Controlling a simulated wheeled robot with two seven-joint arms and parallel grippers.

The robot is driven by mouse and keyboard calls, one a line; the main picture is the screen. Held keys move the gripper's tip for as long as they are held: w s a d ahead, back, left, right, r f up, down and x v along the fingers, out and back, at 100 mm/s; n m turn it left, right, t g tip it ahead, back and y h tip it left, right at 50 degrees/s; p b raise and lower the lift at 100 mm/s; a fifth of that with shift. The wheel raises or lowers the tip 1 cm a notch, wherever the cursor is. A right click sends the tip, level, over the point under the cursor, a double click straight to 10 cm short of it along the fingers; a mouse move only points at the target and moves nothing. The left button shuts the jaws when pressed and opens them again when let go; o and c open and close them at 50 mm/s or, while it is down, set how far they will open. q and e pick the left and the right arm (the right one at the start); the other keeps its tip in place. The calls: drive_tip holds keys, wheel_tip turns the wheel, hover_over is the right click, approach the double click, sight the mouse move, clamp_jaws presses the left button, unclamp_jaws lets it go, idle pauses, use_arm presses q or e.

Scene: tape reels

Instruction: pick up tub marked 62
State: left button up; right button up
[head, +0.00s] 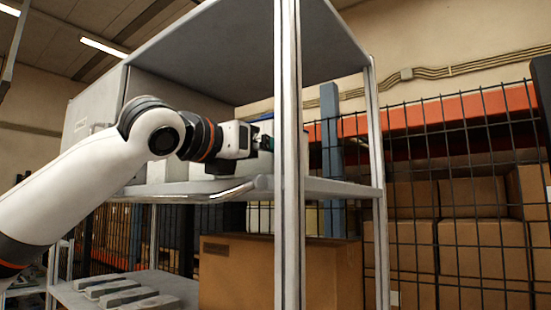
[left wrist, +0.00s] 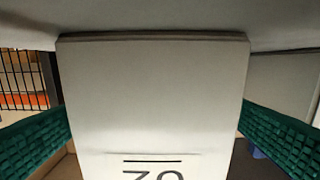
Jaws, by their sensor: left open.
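A pale, flat-faced tub (left wrist: 150,95) fills the middle of the left wrist view, with a dark line and part of a number at the bottom edge. The number is cut off; its visible part fits an upside-down 62. My left gripper (head: 266,145) is open in the shelf bay. Its two green textured pads stand to the left and right of the tub in the left wrist view, and I cannot tell whether they touch it. In the head view the post hides most of what is beyond the gripper. My right gripper is not in view.
The metal shelf (head: 345,189) lies below my left gripper, with an upright post (head: 288,230) in front and a roof panel above. A cardboard box (head: 235,275) and several grey pieces (head: 125,297) are on the lower level. A wire fence (head: 460,190) stands at right.

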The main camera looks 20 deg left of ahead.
use_arm(q)
drive_tip(key=x, duration=0.2)
drive_tip(key=p+x, duration=0.1)
drive_tip(key=x, duration=0.1)
drive_tip(key=shift+s+d+r, duration=0.1)
drive_tip(key=shift+d+r, duration=0.1)
drive_tip(key=shift+r, duration=0.05)
drive_tip(key=shift+w+d+f, duration=0.1)
drive_tip(key=shift+w, duration=0.15)
drive_tip(key=shift+s, duration=0.1)
drive_tip(key=c, duration=1)
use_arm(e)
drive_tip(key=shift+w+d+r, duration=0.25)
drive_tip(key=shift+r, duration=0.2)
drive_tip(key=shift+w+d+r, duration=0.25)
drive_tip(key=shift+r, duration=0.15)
